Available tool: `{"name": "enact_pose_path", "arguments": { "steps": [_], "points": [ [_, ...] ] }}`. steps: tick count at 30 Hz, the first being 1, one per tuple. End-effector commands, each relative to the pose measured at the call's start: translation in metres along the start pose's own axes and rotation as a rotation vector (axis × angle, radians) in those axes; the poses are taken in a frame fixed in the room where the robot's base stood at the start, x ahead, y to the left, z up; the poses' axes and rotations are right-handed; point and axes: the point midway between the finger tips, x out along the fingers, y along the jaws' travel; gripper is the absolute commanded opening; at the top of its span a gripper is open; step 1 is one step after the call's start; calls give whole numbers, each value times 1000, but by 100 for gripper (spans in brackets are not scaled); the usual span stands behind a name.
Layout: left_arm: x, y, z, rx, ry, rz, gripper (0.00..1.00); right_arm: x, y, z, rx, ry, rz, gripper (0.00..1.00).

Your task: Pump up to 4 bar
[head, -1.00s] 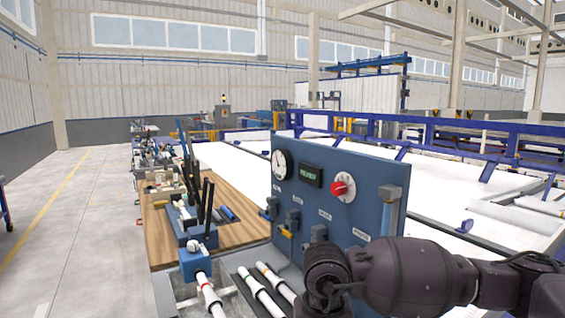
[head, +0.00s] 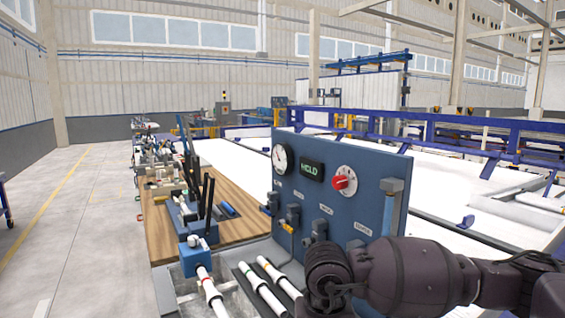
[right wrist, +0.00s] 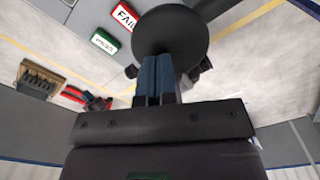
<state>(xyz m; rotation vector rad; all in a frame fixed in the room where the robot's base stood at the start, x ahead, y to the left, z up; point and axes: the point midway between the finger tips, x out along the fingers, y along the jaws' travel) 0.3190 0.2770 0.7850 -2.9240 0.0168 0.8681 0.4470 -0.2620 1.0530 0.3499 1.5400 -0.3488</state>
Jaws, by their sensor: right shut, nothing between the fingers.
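A blue panel (head: 372,175) stands in front of me at the right of the bench. On it are a round white gauge (head: 282,159), a display (head: 311,170) with green letters that seem to read HOLD, and a red knob (head: 341,182). The gauge needle is too small to read. My right arm crosses the lower right of the head view, and its gripper cannot be made out there. In the right wrist view my right gripper (right wrist: 158,78) is shut and empty. Its fingertips are at a dark round disc (right wrist: 170,30); contact cannot be told. My left gripper is not in view.
White pipes (head: 262,288) lie left of the panel, near a blue clamp (head: 197,262). A wooden bench top (head: 235,228) with black levers (head: 207,205) is behind them. PASS (right wrist: 104,41) and FAIL (right wrist: 125,16) signs show in the wrist view.

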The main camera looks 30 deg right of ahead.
Motion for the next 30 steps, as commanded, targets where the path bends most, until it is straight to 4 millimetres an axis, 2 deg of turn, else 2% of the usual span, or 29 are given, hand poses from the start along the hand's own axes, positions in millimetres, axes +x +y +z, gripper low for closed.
{"name": "enact_pose_path", "arguments": {
  "steps": [30],
  "points": [
    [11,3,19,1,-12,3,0,30,-1,0,0,2,-1,0]
  ]
}}
